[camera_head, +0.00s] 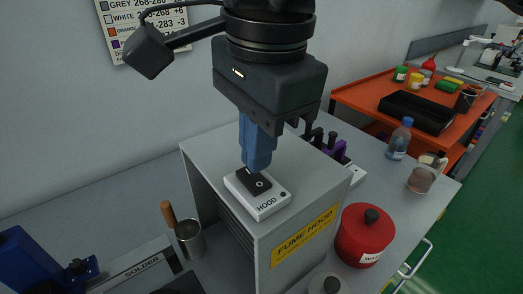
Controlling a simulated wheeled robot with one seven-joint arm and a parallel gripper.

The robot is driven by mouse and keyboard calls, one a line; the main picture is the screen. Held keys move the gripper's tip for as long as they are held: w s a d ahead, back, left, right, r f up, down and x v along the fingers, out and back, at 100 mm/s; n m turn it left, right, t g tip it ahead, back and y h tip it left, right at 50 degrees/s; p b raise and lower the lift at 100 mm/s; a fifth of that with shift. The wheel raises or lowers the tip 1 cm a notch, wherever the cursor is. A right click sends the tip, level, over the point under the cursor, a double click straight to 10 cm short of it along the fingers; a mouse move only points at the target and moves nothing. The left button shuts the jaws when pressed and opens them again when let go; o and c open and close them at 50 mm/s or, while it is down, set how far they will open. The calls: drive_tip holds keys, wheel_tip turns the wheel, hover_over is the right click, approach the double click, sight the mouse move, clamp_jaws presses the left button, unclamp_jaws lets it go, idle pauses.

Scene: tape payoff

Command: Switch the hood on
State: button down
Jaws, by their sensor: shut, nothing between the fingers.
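The fume hood (310,236) is a grey box with a yellow "FUME HOOD" label on its front. On its top sits a white switch box (268,205) marked "HOOD", with a black rocker (260,186) and a small dark dot near one corner. My gripper (254,168) points down from above, with its blue fingers shut and empty. The fingertips are at the far end of the rocker and cover part of it. I cannot tell if they touch it or which way the rocker is tipped.
A red lidded pot (364,236) stands right of the hood. A metal cup (190,240) with a wooden-handled tool and a "SOLDER" piece (138,275) are at left.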

wheel_tip(320, 180, up, 12)
drive_tip(key=s+b, duration=0.1)
drive_tip(key=shift+s+d+r, duration=0.15)
drive_tip(key=shift+d, duration=0.3)
